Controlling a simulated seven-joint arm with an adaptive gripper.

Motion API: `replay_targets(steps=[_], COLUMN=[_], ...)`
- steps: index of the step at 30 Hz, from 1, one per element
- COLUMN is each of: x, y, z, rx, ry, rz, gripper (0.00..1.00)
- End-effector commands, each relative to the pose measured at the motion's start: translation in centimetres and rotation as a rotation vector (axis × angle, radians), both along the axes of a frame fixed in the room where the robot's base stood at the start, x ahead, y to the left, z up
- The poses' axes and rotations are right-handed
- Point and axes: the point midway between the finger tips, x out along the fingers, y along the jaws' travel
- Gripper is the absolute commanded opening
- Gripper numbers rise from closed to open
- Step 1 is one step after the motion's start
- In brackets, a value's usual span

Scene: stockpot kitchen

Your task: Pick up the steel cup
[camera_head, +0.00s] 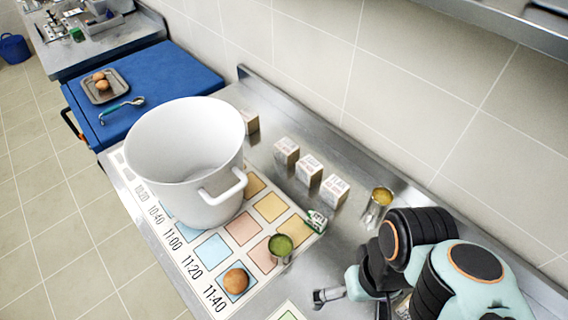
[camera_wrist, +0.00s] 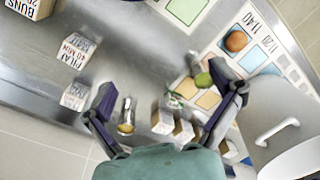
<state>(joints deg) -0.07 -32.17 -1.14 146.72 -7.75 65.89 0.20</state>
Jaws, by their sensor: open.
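Two steel-looking cups stand upright on the counter. One, with yellow-orange contents (camera_head: 378,208), is near the wall. It also shows in the wrist view (camera_wrist: 127,116), beside the left finger. The other, with green contents (camera_head: 281,248), stands on the printed mat and shows in the wrist view (camera_wrist: 202,81) near the right finger. I cannot tell which one the task means. My gripper (camera_wrist: 163,80) is open, with nothing held between its spread fingers. In the head view only part of it shows at the lower right, below both cups.
A large white pot (camera_head: 188,160) stands on the mat (camera_head: 170,262). Several cartons (camera_head: 307,169) line the wall side, and a small green-white carton (camera_head: 316,221) lies between the cups. A round brown item (camera_head: 236,281) sits on the mat. A blue board (camera_head: 150,72) is beyond the pot.

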Motion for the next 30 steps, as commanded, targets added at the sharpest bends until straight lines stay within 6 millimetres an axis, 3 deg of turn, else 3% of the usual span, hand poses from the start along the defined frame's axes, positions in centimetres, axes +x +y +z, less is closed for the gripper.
replay_targets(steps=[5,8,9,14,17,21,23,27,30], x=[1.1,4.6,6.8,13.4,16.8,19.6,19.6,17.9,16.6], y=[0.1,0.0,-0.1,1.3,3.0,6.3,7.6,9.5,10.1], z=[0.1,1.3,1.7,0.7,-1.5,-7.0,-9.5,-14.3,-16.1], rx=[0.003,-0.003,-0.009,-0.028,-0.037,-0.046,-0.05,-0.056,-0.06], ry=[-0.057,-0.213,-0.268,-0.345,-0.344,-0.277,-0.228,-0.098,-0.041], rz=[0.037,0.075,0.099,0.219,0.303,0.428,0.47,0.547,0.581], gripper=[0.92,0.92,0.92,0.92,0.92,0.92,0.92,0.92,0.92])
